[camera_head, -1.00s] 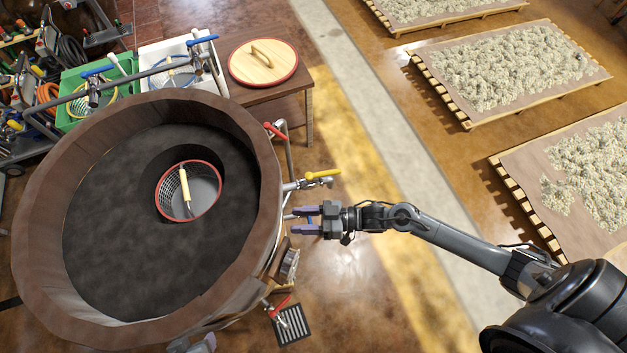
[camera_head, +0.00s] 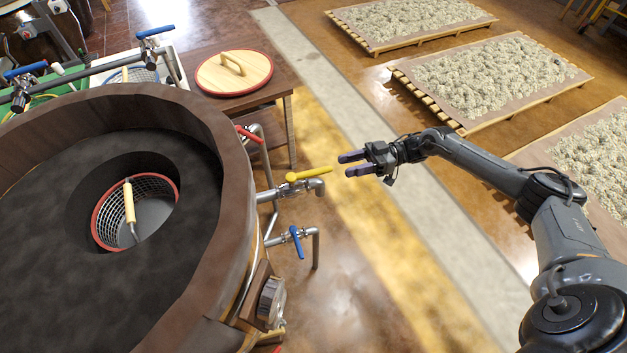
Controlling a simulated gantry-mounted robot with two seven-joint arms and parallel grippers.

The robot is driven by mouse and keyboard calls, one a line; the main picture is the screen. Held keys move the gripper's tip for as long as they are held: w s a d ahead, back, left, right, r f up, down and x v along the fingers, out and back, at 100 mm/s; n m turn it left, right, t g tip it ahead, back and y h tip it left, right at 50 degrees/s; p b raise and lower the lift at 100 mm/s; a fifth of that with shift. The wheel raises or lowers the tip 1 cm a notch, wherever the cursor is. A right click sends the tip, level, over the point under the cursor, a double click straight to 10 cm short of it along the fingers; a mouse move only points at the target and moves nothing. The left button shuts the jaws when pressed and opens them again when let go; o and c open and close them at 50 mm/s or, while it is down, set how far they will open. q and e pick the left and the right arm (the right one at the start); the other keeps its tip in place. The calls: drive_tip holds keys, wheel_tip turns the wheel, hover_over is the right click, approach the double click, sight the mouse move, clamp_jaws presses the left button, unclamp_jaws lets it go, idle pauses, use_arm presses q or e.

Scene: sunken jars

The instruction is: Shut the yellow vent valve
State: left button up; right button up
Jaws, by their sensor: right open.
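The yellow vent valve (camera_head: 309,174) has a yellow lever on a metal pipe at the right side of the wooden vat (camera_head: 232,160). Its lever points right, roughly along the pipe, with its tip toward my gripper. My right gripper (camera_head: 345,164) is open and empty, just right of the lever tip. Its purple fingers point left, and a small gap seems to separate them from the lever. My left gripper is not in view.
A blue-handled valve (camera_head: 296,241) sits below the yellow one and a red-handled valve (camera_head: 248,134) above it. A gauge (camera_head: 271,300) is on the vat's lower side. A small table (camera_head: 285,84) bears a round wooden lid (camera_head: 234,73). Open floor lies right of the pipes.

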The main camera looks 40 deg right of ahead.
approach(297, 176)
drive_tip(key=x, duration=0.5)
drive_tip(key=shift+w+a+f, duration=0.1)
drive_tip(key=shift+w+f, duration=0.15)
drive_tip(key=shift+f, duration=0.1)
clamp_jaws()
idle(0.3)
